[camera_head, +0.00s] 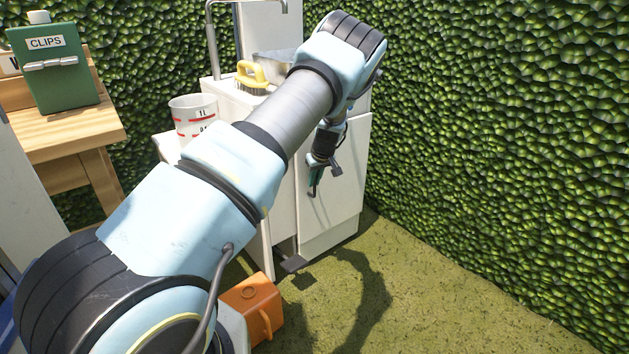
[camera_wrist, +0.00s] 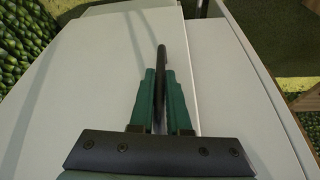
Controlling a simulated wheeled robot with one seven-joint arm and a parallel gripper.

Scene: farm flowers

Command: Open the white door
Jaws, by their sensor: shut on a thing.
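The white door (camera_head: 340,195) is on the front of a white sink cabinet, partly hidden behind my arm in the head view. It also fills the left of the wrist view (camera_wrist: 85,70). A thin dark upright handle (camera_wrist: 161,56) stands between my gripper's green fingers. My gripper (camera_head: 313,187) is at the door front, and in the wrist view (camera_wrist: 160,75) its fingers are closed on the handle. An edge line separates the door from the white panel (camera_wrist: 220,75) on its right in the wrist view. I cannot tell whether the door is ajar.
A green hedge wall (camera_head: 500,150) stands close on the right. An orange container (camera_head: 252,308) sits on the grass near the cabinet's foot. Grass (camera_head: 440,300) in front of the cabinet is clear.

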